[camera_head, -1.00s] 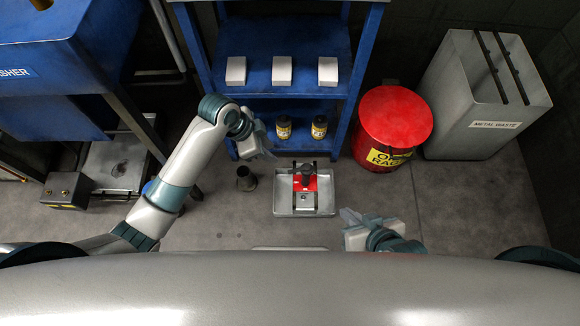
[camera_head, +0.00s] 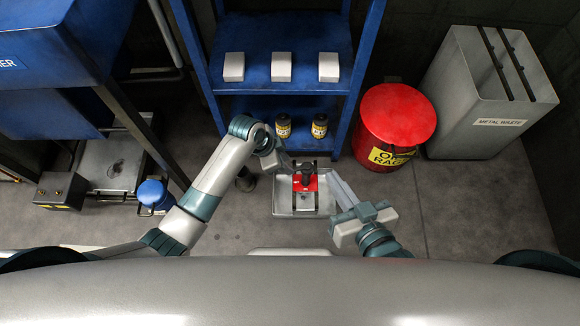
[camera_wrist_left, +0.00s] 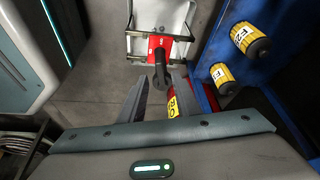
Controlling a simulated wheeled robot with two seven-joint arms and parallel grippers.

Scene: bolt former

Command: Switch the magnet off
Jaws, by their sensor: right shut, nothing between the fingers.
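The magnet is a red block (camera_head: 311,184) with an upright black handle (camera_head: 307,174), on a grey metal tray (camera_head: 283,207) on the floor. In the left wrist view the red block (camera_wrist_left: 155,43) and its black handle (camera_wrist_left: 160,72) show just beyond my fingertips. My left gripper (camera_head: 287,164) is at the tray's upper left, open and empty. Its fingers also show apart in the left wrist view (camera_wrist_left: 158,92), with the handle in line with the gap but not visibly gripped. My right gripper (camera_head: 334,182) is shut and empty at the tray's right edge.
Behind the tray stands a blue shelf (camera_head: 284,102) with white boxes and two yellow-labelled containers (camera_head: 283,127). A red bin (camera_head: 395,115) and a metal waste bin (camera_head: 470,115) stand at right.

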